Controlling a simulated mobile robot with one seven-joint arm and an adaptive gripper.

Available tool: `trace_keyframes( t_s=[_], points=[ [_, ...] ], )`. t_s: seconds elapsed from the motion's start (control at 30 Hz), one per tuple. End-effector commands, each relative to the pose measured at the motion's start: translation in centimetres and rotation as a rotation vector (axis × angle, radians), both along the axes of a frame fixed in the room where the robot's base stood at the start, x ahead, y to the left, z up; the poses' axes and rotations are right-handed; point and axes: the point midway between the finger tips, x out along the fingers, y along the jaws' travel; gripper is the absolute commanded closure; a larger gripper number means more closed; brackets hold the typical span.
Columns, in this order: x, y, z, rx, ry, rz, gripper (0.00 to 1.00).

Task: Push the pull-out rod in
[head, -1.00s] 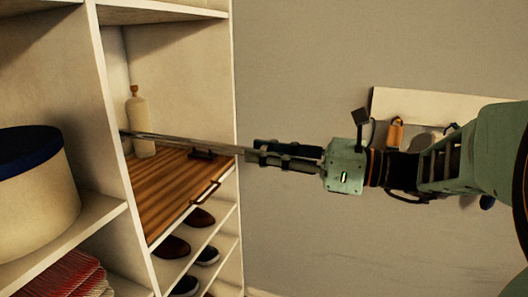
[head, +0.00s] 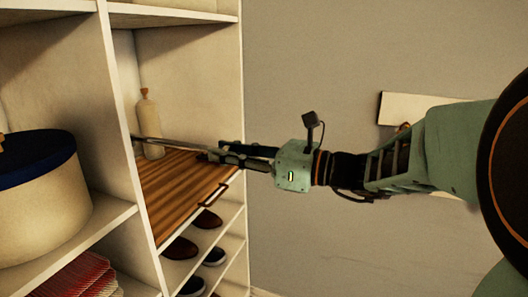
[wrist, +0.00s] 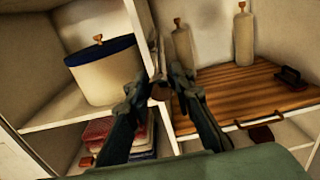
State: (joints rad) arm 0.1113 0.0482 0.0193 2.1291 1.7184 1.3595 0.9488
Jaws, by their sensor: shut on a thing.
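The pull-out rod (head: 178,144) is a thin metal bar in the shelf compartment, running from beside the left divider toward my gripper. My gripper (head: 216,153) is shut on its near end, at the front of the wooden board's compartment. In the wrist view, my two dark fingers (wrist: 156,92) are on either side of the rod's end, with the rod (wrist: 157,62) reaching away from them, close to the divider. The far end of the rod is hard to make out.
A wooden board (head: 180,190) with a front handle (head: 215,196) lies below the rod. A bottle (head: 149,125) stands on it; the wrist view shows a second bottle (wrist: 243,38). A round blue-lidded box (head: 40,195) is left of the divider. Shoes (head: 207,220) sit lower.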

Motion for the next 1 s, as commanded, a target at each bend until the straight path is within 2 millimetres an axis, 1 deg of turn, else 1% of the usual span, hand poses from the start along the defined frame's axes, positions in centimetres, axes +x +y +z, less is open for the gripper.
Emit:
trace_keyframes(
  t_s=[0.03,0.2,0.4,0.5,0.6,0.7,0.83,1.0],
  points=[
    [0.4,1.9,0.1,0.001,0.003,0.009,1.00],
    [2.3,6.8,0.0,0.002,0.002,0.007,1.00],
    [4.0,11.5,0.0,0.002,0.000,0.006,1.00],
    [4.6,13.1,0.0,0.002,-0.001,0.005,1.00],
    [5.1,14.3,0.0,0.001,0.000,0.003,1.00],
    [5.4,15.0,0.0,0.001,0.000,0.004,1.00],
    [5.5,15.4,0.0,0.001,-0.001,0.002,1.00],
    [5.5,15.5,0.0,0.001,-0.001,0.002,1.00]
  ],
)
